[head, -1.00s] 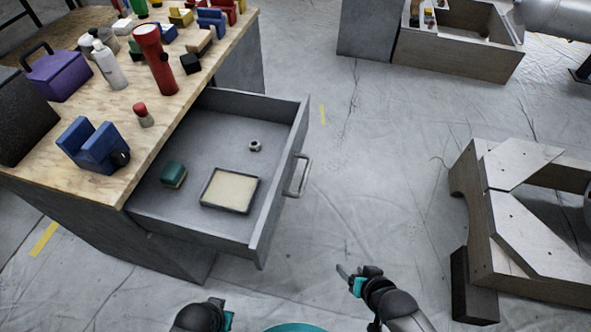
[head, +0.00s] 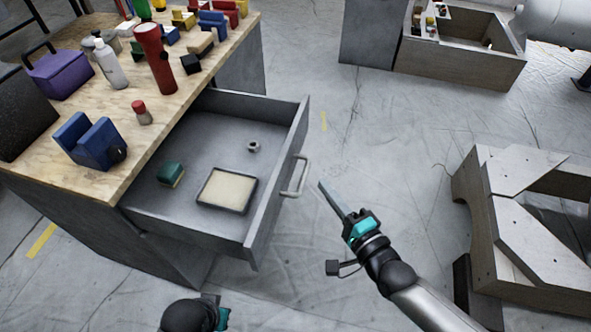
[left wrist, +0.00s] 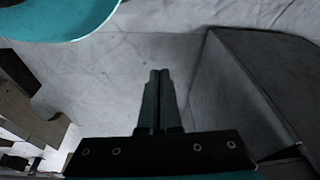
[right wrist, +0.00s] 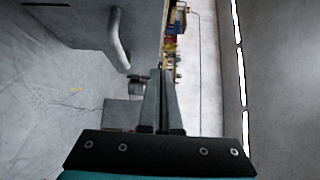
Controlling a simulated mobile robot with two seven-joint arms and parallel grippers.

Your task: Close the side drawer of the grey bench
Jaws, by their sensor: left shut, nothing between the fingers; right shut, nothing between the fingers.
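The grey bench (head: 60,221) stands at the left of the head view with a wooden top. Its side drawer (head: 215,137) is pulled out to the right. The drawer holds a tray with a pale inside (head: 228,190), a green and yellow sponge-like block (head: 171,174) and a small metal nut (head: 253,147). A bar handle (head: 295,176) is on the drawer front; it also shows in the right wrist view (right wrist: 117,40). My right gripper (head: 322,185) is shut and empty, just right of the handle and apart from it. My left gripper (left wrist: 160,75) is shut and empty, low near the bench.
The bench top carries a red flashlight (head: 155,60), a white bottle (head: 109,65), a blue block (head: 90,140) and a purple toolbox (head: 60,72). A wooden frame (head: 530,225) stands at the right. A wooden crate (head: 460,67) stands at the back. Floor right of the drawer is clear.

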